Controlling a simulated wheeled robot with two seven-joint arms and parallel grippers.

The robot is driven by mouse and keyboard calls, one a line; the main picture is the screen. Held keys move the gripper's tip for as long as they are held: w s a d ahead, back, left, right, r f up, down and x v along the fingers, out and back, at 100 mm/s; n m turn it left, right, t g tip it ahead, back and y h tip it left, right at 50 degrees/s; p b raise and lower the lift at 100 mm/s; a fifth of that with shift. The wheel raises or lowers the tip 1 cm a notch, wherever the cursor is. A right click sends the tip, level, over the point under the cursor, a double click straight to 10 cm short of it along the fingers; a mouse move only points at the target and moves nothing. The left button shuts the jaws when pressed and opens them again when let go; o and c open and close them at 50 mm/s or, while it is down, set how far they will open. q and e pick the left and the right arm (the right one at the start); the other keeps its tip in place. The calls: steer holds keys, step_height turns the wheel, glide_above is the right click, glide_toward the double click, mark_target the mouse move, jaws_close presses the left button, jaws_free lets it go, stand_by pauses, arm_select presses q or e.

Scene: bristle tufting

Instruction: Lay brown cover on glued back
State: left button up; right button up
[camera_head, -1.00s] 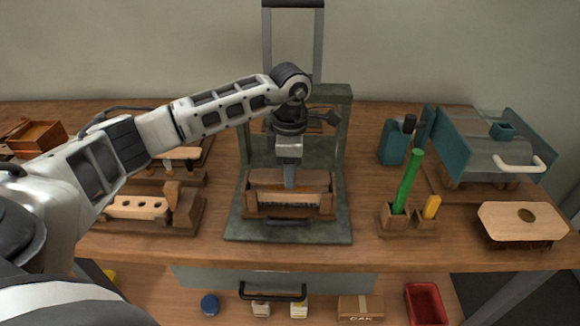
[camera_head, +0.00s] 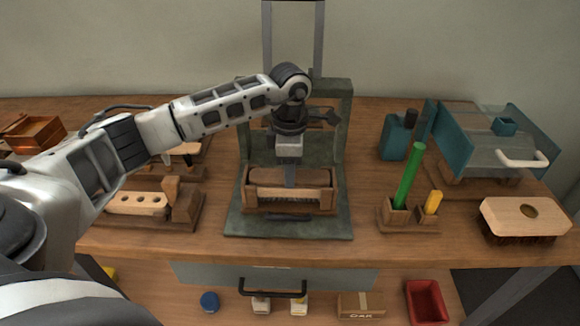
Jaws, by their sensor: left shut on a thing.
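The brown cover (camera_head: 264,178) is a dark wood slab lying level in the fixture of the green press, over a lighter wooden brush back (camera_head: 290,194) with dark bristles under it. My left gripper (camera_head: 289,182) points straight down at the middle of the cover and is shut on it. The gripper hides the cover's middle. Whether the cover touches the back's top all along is too small to tell, and no glue shows. My right gripper is out of view.
The green press (camera_head: 343,150) rises behind the fixture. A finished-looking brush (camera_head: 524,216) lies at the right. A green stick (camera_head: 409,177) and a yellow stick (camera_head: 433,202) stand in a wooden holder. A wooden jig with a holed block (camera_head: 138,203) is at the left.

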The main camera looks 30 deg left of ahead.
arm_select(q)
steer(key=shift+f+b, duration=0.3)
steer(key=shift+f, duration=0.15)
steer(key=o, duration=1.5)
steer(key=shift+c, duration=0.2)
steer(key=shift+r, duration=0.15)
steer(key=shift+r+p, duration=0.95)
steer(key=shift+r, duration=0.25)
steer(key=shift+r+p, duration=0.35)
steer(key=shift+r, duration=0.2)
steer(key=shift+r+p, duration=1.5)
steer(key=shift+r, duration=0.7)
